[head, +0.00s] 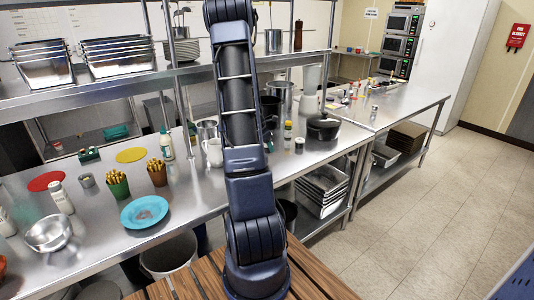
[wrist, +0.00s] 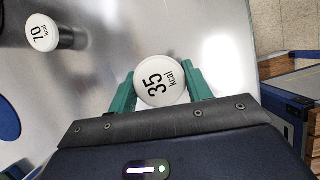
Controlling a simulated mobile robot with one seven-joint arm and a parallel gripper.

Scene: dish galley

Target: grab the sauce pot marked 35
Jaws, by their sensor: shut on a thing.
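The sauce pot marked 35 (wrist: 161,81) shows in the wrist view as a round white lid with "35 kcal" in black, seen from above. My gripper (wrist: 162,84) has its two green fingers on either side of this pot and is shut on it. The pot's body is hidden under the lid. A second pot, marked 70 (wrist: 44,33), with a white lid and dark body, stands apart at the upper left on the steel top. In the head view my arm hides my gripper, and I cannot make out the 35 pot there.
In the head view the steel counter (head: 105,235) carries a turquoise plate (head: 144,212), a metal bowl (head: 48,233), cups of fries (head: 117,184) and a black lidded pot (head: 323,128). A shelf (head: 130,80) runs above the counter. Tiled floor (head: 430,220) is clear at the right.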

